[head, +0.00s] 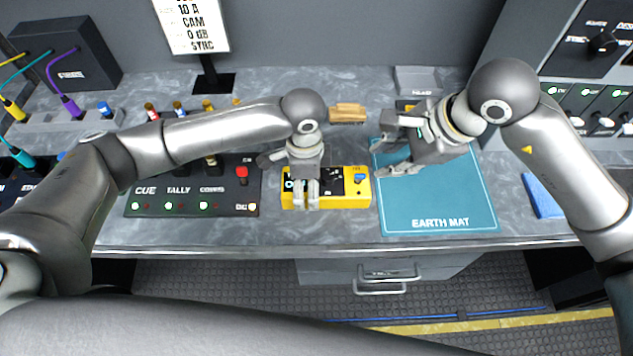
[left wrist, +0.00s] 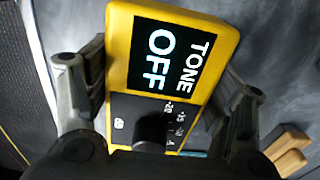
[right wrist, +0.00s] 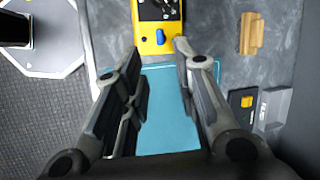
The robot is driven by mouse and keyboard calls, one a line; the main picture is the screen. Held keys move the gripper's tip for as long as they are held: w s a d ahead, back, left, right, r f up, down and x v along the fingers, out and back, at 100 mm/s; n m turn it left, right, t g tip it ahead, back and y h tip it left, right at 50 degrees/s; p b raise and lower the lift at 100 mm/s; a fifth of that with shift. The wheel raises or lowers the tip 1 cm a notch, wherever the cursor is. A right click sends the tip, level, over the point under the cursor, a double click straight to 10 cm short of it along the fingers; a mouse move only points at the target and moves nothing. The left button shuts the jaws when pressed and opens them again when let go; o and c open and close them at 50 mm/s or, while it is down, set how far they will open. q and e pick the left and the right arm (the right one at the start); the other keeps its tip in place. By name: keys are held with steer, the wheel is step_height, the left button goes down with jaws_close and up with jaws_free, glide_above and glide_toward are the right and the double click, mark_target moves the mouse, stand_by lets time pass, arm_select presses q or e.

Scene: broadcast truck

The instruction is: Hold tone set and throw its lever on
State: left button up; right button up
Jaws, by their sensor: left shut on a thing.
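The tone set is a yellow box (head: 345,201) lying on the bench between the cue panel and the earth mat. In the left wrist view its screen on the yellow case (left wrist: 119,50) reads TONE OFF, with a black knob and dB scale below. My left gripper (head: 306,196) is shut across the set's left part, a finger on each side of the case. A blue lever (head: 360,180) is at the set's right end; it also shows in the right wrist view (right wrist: 160,37). My right gripper (head: 388,155) is open and empty above the earth mat, right of the set.
The teal earth mat (head: 438,205) lies right of the set. The cue panel (head: 190,190) with small levers is at left. A wooden block (head: 348,113) lies behind the set. A blue cloth (head: 541,197) lies at right, and a sign (head: 192,25) stands at the back.

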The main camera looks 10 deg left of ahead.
steer(key=shift+c, duration=1.1)
steer(key=shift+s+f, duration=0.15)
steer(key=shift+f, duration=0.1)
jaws_close()
steer(key=s+d+f+m+g+y, duration=0.1)
steer(key=s+f+m+g+y, duration=0.5)
steer(key=f+m+g+y, duration=0.2)
steer(key=w+d+f+m+t+y, duration=0.1)
steer(key=d+m+y, duration=0.1)
steer(key=m, duration=0.1)
steer(key=w+d+f+m+t+y, duration=0.1)
steer(key=w+d+m+t+y, duration=0.1)
steer(key=m, duration=0.1)
steer(key=w+d+f+m+t+y, duration=0.1)
steer(key=d+f+m+t+y, duration=0.1)
steer(key=m, duration=0.2)
steer(key=shift+w+d, duration=0.2)
steer(key=shift+d, duration=0.1)
steer(key=shift+w+d+f+m+t+y, duration=0.1)
steer(key=shift+w+d+m+t+y, duration=0.2)
steer(key=shift+m+t, duration=0.35)
